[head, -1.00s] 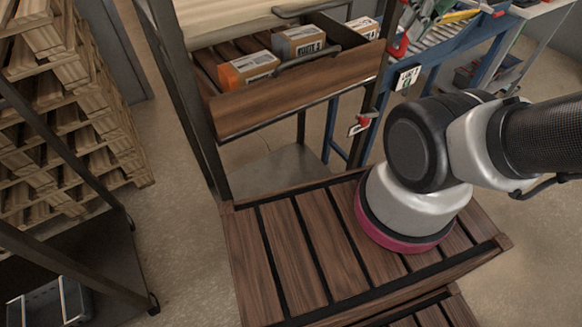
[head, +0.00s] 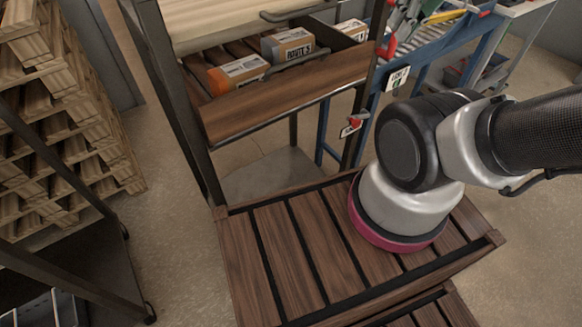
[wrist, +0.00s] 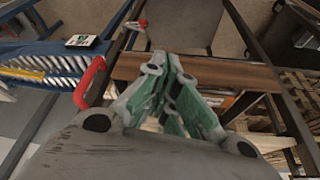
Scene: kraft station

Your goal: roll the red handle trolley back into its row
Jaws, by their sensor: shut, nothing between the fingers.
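A dark metal frame (head: 185,110) with a wooden front board (head: 290,95) stands ahead of me. A red handle (wrist: 90,82) shows beside its post in the wrist view; a red part (head: 387,47) also shows by that post in the head view. A smaller red fitting (head: 352,124) sits lower on the post. I cannot tell for sure which part is the trolley's handle. My gripper (wrist: 172,75) is shut and empty, in front of the wooden board in the wrist view and apart from the red handle.
Parcels (head: 238,73) lie behind the board. A slatted wooden deck (head: 290,250) is below my arm. A blue conveyor frame (head: 430,55) stands at right. Stacked pallets (head: 60,110) and a dark cart (head: 75,275) are at left. Bare floor (head: 175,215) lies between cart and frame.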

